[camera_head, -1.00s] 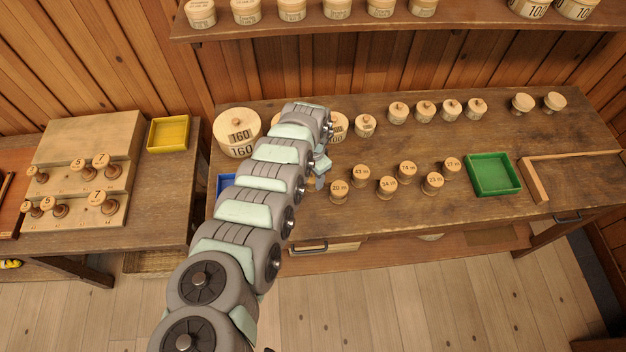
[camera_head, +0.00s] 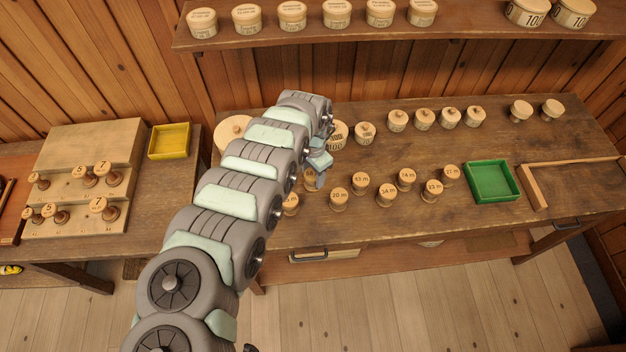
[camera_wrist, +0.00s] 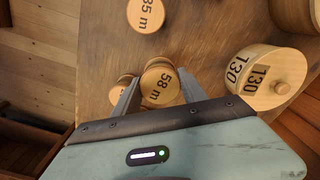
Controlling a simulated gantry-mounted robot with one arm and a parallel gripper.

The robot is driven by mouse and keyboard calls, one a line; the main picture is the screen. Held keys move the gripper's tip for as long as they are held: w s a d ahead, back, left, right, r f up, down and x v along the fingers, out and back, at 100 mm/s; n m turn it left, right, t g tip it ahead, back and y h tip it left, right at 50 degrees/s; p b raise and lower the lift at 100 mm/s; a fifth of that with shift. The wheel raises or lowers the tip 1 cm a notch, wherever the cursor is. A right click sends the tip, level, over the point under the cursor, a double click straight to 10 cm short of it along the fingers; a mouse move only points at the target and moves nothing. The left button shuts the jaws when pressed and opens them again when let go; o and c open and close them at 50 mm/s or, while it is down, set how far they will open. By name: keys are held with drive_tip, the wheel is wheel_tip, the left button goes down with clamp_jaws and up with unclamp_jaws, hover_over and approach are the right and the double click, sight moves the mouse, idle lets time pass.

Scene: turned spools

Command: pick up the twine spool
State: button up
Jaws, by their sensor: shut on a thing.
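My gripper (camera_wrist: 158,92) is shut on a turned wooden spool (camera_wrist: 161,82) whose top reads "58 m". In the wrist view one finger is on each side of it. In the head view my gripper (camera_head: 318,170) is at the bench's left part, with the spool (camera_head: 309,182) partly hidden by the fingers. I cannot tell whether the spool is clear of the bench. No label naming twine is readable. Another spool (camera_wrist: 146,14) reading "35 m" and a partly hidden one (camera_wrist: 121,86) are close by.
Several similar spools stand to the right, such as "20 m" (camera_head: 338,197) and "34 m" (camera_head: 387,192). A green tray (camera_head: 516,180) is at the right; a yellow tray (camera_head: 169,154) is on the left table.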

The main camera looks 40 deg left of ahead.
sight(313, 173)
wheel_tip(313, 173, up, 14)
drive_tip(key=f, duration=0.1)
drive_tip(key=w+d+r, duration=0.4)
drive_tip(key=w+d, duration=0.1)
drive_tip(key=d, duration=0.7)
drive_tip(key=w+d+r+n, duration=0.1)
drive_tip(key=w+d+r, duration=0.3)
drive_tip(key=d, duration=0.9)
drive_tip(key=w+d+r, duration=0.5)
drive_tip(key=d+r, duration=0.1)
drive_tip(key=d, duration=0.7)
drive_tip(key=shift+w, duration=0.3)
drive_tip(key=shift+w+a, duration=0.1)
